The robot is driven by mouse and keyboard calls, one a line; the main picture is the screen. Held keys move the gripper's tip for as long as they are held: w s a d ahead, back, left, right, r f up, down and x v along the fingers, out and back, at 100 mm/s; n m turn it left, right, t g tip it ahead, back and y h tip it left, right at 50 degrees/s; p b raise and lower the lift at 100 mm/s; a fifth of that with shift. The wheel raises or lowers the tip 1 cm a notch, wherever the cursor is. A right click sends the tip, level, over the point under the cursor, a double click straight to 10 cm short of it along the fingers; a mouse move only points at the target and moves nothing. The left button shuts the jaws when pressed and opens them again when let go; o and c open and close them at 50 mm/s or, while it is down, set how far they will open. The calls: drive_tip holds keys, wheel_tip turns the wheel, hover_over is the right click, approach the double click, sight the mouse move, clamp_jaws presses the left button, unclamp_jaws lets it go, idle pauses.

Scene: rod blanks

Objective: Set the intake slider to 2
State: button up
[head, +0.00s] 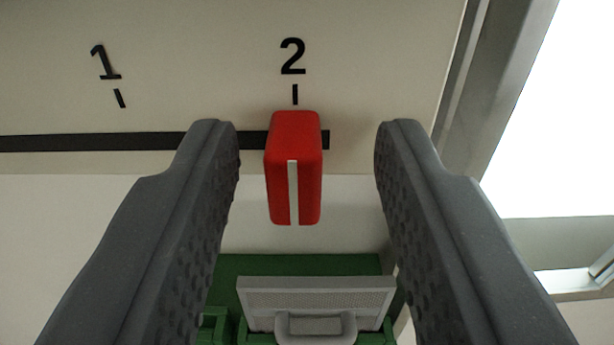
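The intake slider's red knob (308,165) with a white line sits near the right end of the black slot (90,142) in the pale panel. It stands below the black numeral 2 (293,56) and its tick mark. The numeral 1 (105,62) with its tick is to the left. My gripper (307,150) is open, with one dark grey finger on each side of the knob. A gap shows between the knob and each finger, so neither appears to touch it.
Below the knob is a green thing (300,264) with a grey mesh-like panel (318,297) and a grey handle. A metal frame post (500,75) runs along the right, beside a bright white opening. The panel around the knob is clear.

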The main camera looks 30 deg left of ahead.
idle(0.4)
drive_tip(key=shift+d+f, duration=0.1)
drive_tip(key=shift+s+d+b, duration=0.35)
drive_tip(key=shift+s+b, duration=0.2)
drive_tip(key=shift+b, duration=0.35)
drive_tip(key=b+v, duration=1)
drive_tip(key=v, duration=0.2)
drive_tip(key=shift+s+b, duration=0.2)
drive_tip(key=shift+b, duration=0.1)
